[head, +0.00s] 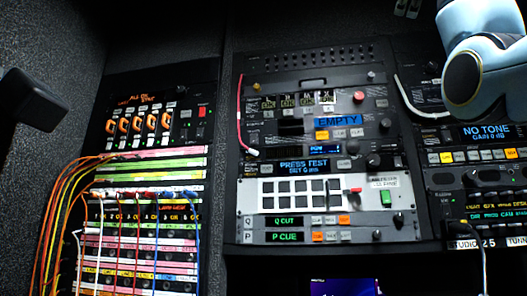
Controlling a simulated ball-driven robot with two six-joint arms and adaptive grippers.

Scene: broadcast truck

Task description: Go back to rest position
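Part of my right arm (482,58), white and pale blue with a dark round joint cap, hangs in the upper right corner of the head view, in front of the right-hand rack. Its gripper is outside the picture. No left arm link or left gripper can be made out. A dark, blurred shape (30,100) juts in at the left edge; I cannot tell what it is.
The middle rack panel (322,60) has buttons, lit displays and a red cable (240,118). The left patch bay (150,152) has several orange and coloured cables. A right rack (475,178) stands beside them. A small screen (343,287) glows at the bottom.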

